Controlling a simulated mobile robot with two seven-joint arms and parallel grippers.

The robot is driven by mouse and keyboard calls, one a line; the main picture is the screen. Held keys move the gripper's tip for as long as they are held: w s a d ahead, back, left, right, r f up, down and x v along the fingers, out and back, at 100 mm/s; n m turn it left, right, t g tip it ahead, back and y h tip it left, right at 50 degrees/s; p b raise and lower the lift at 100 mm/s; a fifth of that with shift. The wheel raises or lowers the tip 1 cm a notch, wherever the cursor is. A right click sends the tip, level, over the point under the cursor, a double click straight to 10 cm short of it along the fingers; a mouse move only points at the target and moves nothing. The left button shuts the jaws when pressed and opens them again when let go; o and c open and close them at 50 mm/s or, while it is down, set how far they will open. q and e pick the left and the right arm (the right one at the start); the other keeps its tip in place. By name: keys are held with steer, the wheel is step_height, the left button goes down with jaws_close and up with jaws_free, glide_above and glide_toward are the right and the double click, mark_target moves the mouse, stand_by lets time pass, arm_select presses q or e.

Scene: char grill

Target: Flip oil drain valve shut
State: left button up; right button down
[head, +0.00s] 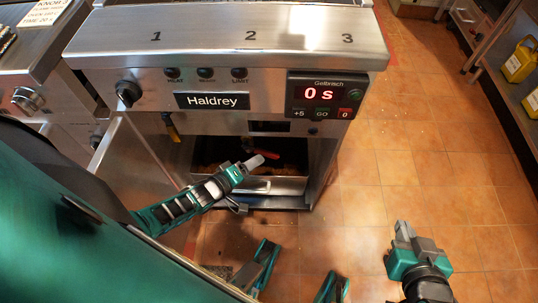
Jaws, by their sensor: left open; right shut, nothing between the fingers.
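The Haldrey fryer (222,125) stands ahead with its lower cabinet open. Inside the dark opening, a small red part (268,153) shows near the top; it looks like the drain valve's handle, but its position is too small to read. My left gripper (248,166) is open at the front of the opening, its tip just left of and below the red part in the picture. I cannot tell whether they touch. The gripper and arm hide part of the cabinet. My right gripper (403,231) is shut and empty, over the floor at the right.
A metal pan (285,186) sits low in the cabinet. The cabinet door (106,146) stands open at the left. A yellow-handled part (171,127) hangs under the front panel. The timer (320,96) reads 0 s. Tiled floor (420,140) is clear at the right, before a shelf (500,85).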

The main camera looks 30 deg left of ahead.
mark_target(267, 156)
arm_select(q)
steer(key=b+x, duration=0.1)
steer(key=x, duration=0.1)
steer(key=b+x, duration=0.1)
steer(key=x, duration=0.1)
steer(key=b+x, duration=0.1)
steer(key=x, duration=0.1)
steer(key=shift+w+f, duration=0.15)
steer(key=shift+f, duration=0.2)
steer(key=shift+w+d+b, duration=0.15)
steer(key=shift+w+b, duration=0.2)
steer(key=shift+b, duration=0.15)
steer(key=shift+w+f, duration=0.1)
steer(key=shift+w, duration=0.15)
steer(key=shift+w+d, duration=0.1)
steer(key=shift+w, duration=0.1)
arm_select(e)
steer(key=shift+w+a+f, duration=0.1)
steer(key=shift+a+f, duration=0.15)
steer(key=shift+f, duration=0.75)
steer(key=shift+w+a+f, duration=0.1)
steer(key=shift+a+f, duration=0.1)
steer(key=shift+f, duration=0.8)
arm_select(q)
steer(key=shift+c, duration=0.4)
jaws_close()
arm_select(e)
steer(key=shift+d+f, duration=0.1)
